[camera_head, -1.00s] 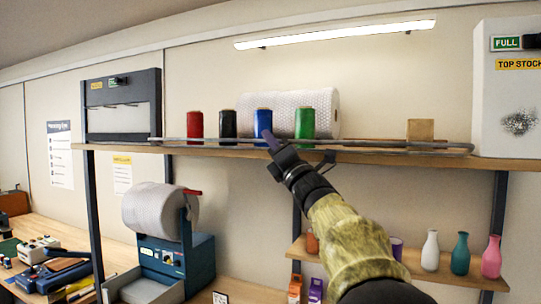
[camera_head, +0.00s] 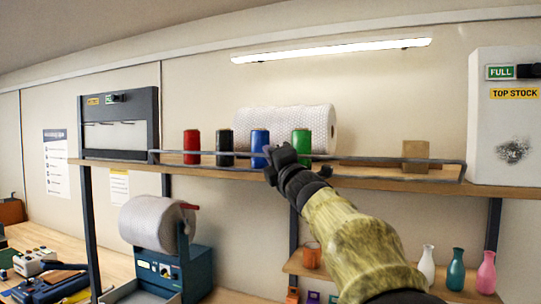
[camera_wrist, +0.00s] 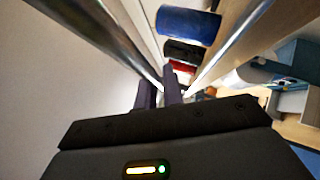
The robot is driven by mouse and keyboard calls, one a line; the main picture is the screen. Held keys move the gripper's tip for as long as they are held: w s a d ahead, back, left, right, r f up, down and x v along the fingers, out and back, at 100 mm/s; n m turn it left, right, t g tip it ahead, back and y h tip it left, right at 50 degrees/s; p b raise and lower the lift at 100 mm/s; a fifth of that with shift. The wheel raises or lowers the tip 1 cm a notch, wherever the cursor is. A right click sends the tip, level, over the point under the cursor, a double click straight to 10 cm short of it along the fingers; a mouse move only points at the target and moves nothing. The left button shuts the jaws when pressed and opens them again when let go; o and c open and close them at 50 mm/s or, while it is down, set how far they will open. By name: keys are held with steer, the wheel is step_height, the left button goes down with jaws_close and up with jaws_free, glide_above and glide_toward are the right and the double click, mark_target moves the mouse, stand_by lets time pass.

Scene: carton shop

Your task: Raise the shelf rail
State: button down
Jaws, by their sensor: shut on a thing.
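The shelf rail (camera_head: 400,158) is a long grey metal bar loop along the front of the upper shelf (camera_head: 390,186). Its upper bar stands above the shelf edge and crosses in front of the spools; its lower bar runs along the edge. My gripper (camera_head: 271,151) is at the rail's middle, in front of the blue spool (camera_head: 260,140). In the wrist view my gripper (camera_wrist: 160,88) is shut on the rail, with shiny bars (camera_wrist: 112,40) running to either side of the fingers. The exact grip contact is partly hidden.
A red spool (camera_head: 192,140), a black spool (camera_head: 225,140) and a green spool (camera_head: 302,140) stand behind the rail, with a bubble-wrap roll (camera_head: 320,120) behind them. A cardboard box (camera_head: 416,152) sits right; a white TOP STOCK cabinet (camera_head: 510,130) stands at the far right.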

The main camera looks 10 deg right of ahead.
steer(key=shift+d, duration=0.1)
steer(key=c, duration=1.5)
jaws_free()
steer(key=shift+d, duration=0.1)
steer(key=shift+s+f, duration=0.15)
steer(key=b+v, duration=0.7)
steer(key=v, duration=1)
steer(key=shift+s+b, duration=0.1)
steer(key=shift+b, duration=0.3)
